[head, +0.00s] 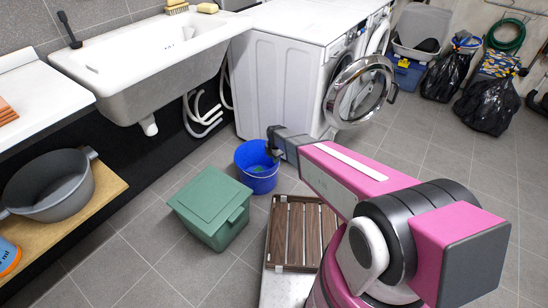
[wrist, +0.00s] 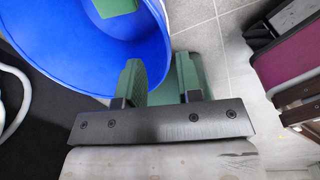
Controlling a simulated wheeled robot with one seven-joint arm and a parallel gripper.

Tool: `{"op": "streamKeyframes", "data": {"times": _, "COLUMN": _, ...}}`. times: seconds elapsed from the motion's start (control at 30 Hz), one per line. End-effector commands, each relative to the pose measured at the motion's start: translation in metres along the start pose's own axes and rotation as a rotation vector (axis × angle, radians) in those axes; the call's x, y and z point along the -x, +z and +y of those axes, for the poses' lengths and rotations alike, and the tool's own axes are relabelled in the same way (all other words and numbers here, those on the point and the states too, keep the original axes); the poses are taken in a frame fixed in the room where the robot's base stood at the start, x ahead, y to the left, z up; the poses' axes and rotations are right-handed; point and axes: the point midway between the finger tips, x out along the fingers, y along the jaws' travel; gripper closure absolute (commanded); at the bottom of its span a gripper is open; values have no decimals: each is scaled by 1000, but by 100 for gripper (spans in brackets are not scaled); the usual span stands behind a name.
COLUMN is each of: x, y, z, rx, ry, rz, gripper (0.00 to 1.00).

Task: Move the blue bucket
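The blue bucket (head: 262,185) stands upright on the tiled floor, between the white washing machine and a green lidded bin. A small green thing (wrist: 115,7) lies inside it. My gripper (head: 274,143) is over the bucket's right rim in the head view and hides part of it. In the wrist view my gripper (wrist: 158,70) has two green fingers spread apart, with nothing gripped between them. The bucket (wrist: 75,55) fills the upper left there. I cannot tell whether either touches the rim.
The green lidded bin (head: 208,206) stands close to the bucket's left front. A brown slatted rack (head: 300,232) is in front of it. The washing machine (head: 280,85), its round door open (head: 358,92), stands behind. Open floor (head: 455,150) extends to the right.

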Motion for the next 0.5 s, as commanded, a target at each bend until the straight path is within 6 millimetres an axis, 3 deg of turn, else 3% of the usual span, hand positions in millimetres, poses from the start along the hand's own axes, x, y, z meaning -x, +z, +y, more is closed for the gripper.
{"op": "streamKeyframes", "data": {"times": 0.17, "x": -16, "y": 1, "z": 1, "rx": -1, "ry": 0, "rz": 0, "gripper": 67}}
{"op": "streamKeyframes", "data": {"times": 0.5, "x": -72, "y": 1, "z": 1, "rx": -1, "ry": -2, "rz": 1, "gripper": 67}}
